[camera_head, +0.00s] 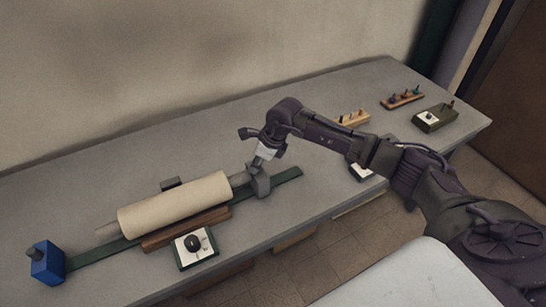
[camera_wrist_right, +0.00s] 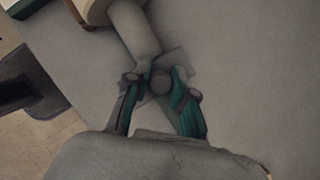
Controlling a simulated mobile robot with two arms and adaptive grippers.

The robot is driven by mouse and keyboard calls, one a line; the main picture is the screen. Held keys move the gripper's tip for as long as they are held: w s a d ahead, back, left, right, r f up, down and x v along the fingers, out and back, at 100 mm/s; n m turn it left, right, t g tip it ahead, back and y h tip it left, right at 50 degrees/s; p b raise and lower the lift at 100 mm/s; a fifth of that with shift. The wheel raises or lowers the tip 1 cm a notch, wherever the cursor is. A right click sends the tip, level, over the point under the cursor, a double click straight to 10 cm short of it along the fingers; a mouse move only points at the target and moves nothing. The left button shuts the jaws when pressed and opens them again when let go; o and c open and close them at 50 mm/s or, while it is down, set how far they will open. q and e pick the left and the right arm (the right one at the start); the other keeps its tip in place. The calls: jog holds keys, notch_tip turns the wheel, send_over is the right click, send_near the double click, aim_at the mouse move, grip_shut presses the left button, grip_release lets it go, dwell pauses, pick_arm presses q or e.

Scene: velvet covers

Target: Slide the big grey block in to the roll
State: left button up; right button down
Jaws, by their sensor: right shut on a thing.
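The big grey block (camera_head: 261,186) stands on the green rail (camera_head: 288,176), just right of the cream roll (camera_head: 174,204). A grey shaft (camera_head: 239,180) spans the short gap between roll and block; it also shows in the right wrist view (camera_wrist_right: 134,28). My right gripper (camera_head: 260,163) is above the block, shut on its grey knob, which shows between the fingers in the wrist view (camera_wrist_right: 162,82). The roll lies lengthwise over a brown wooden cradle (camera_head: 187,230), with a grey end sticking out at its left. My left gripper is not in view.
A blue block (camera_head: 47,263) stands at the rail's left end. A dial box (camera_head: 195,246) sits in front of the roll. A small dark block (camera_head: 171,184) is behind it. Peg racks (camera_head: 402,98) and another box (camera_head: 436,117) are at the right.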

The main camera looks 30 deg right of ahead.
jog(key=shift+a, duration=0.25)
jog(key=c, duration=1)
grip_release()
jog(key=shift+a, duration=0.1)
jog(key=shift+s+d+r, duration=0.1)
jog(key=shift+d+r, duration=0.2)
jog(key=shift+r, duration=0.2)
jog(key=v, duration=1.1)
jog(key=shift+a, duration=0.15)
